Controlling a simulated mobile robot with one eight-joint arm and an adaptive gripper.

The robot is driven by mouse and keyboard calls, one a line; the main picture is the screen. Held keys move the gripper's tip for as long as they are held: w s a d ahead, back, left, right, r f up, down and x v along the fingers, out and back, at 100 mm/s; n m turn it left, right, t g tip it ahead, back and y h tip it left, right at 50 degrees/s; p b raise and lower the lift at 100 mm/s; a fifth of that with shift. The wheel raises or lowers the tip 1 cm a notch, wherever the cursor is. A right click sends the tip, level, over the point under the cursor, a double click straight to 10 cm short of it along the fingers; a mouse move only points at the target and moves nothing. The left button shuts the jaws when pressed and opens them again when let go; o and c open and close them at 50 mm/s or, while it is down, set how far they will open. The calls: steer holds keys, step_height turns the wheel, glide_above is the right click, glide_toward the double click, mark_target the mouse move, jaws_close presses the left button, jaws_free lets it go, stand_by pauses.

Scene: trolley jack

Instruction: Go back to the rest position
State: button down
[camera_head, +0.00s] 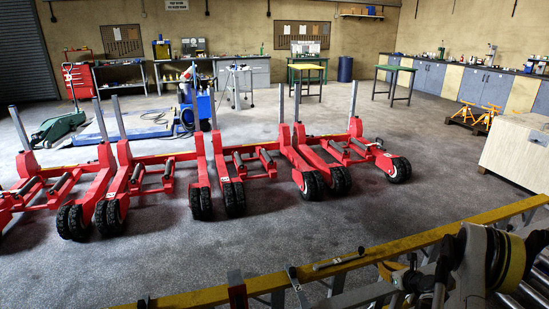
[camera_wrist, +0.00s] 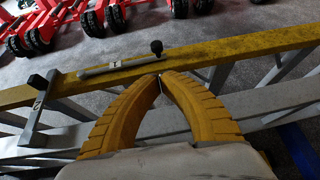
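My gripper (camera_wrist: 160,77) has two ridged yellow fingers that curve in and meet at their tips, with nothing seen between them. In the head view my gripper (camera_head: 385,271) is at the lower right, beside a yellow beam. In the wrist view the fingertips show in front of the yellow beam (camera_wrist: 230,50); I cannot tell whether they touch it. A grey lever marked 1 (camera_wrist: 112,66), with a black knob, lies along the beam just beyond the tips. A grey lever marked 2 (camera_wrist: 38,108) with black ends is to the left.
The yellow beam (camera_head: 450,232) with grey lattice crosses the front. Several red wheeled frames (camera_head: 128,180) stand beyond it on grey floor. A pale cabinet (camera_head: 515,150) stands at right. Workbenches (camera_head: 490,85) line the walls. Floor between the beam and red frames is clear.

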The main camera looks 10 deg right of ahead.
steer(key=w+a+r+n+g, duration=0.1)
steer(key=a+r+n, duration=0.3)
steer(key=r, duration=0.3)
steer(key=w+a+r+n+g, duration=0.1)
steer(key=a+r+n, duration=0.2)
steer(key=a+r, duration=0.35)
steer(key=s+a+r+n+g, duration=0.1)
steer(key=s+a+r+n, duration=0.2)
steer(key=a+r+n, duration=0.3)
steer(key=s+a+r+n, duration=0.3)
steer(key=s+r, duration=0.1)
steer(key=r, duration=0.4)
steer(key=s+a+r+n, duration=0.2)
steer(key=s+a+n, duration=0.2)
steer(key=s, duration=0.5)
steer(key=s+a+r+n+g, duration=0.1)
steer(key=s+a+n, duration=0.3)
steer(key=s+n, duration=0.4)
steer(key=s+a+r+n+g+h, duration=0.1)
steer(key=s+a+r+n, duration=0.2)
steer(key=s, duration=0.8)
steer(key=a+n, duration=0.2)
steer(key=n, duration=0.1)
steer(key=shift+n, duration=0.3)
steer(key=shift+a+r, duration=0.1)
